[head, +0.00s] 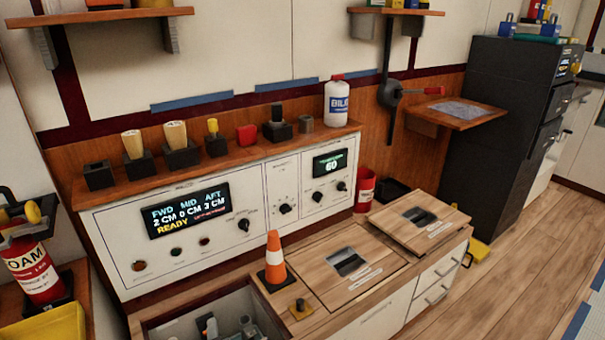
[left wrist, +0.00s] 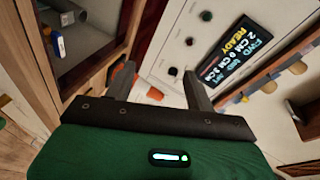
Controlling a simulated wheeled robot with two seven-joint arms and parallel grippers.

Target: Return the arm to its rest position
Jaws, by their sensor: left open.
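My left gripper (left wrist: 158,74) shows in the left wrist view with its two dark fingers spread wide apart. Nothing is held between them. The green wrist housing fills the bottom of that view. Beyond the fingers are the white control panel and its display (left wrist: 240,42), which reads READY, seen tilted. An orange patch, perhaps the cone, shows partly hidden behind the left finger. Neither arm nor gripper appears in the head view. My right gripper is in no view.
In the head view, the panel (head: 265,219) stands below a shelf (head: 225,159) of several small items. The wooden counter (head: 300,255) holds an orange cone (head: 275,262) and an open bin (head: 175,318). A red extinguisher (head: 38,277) stands at left. Floor at right (head: 520,245) is clear.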

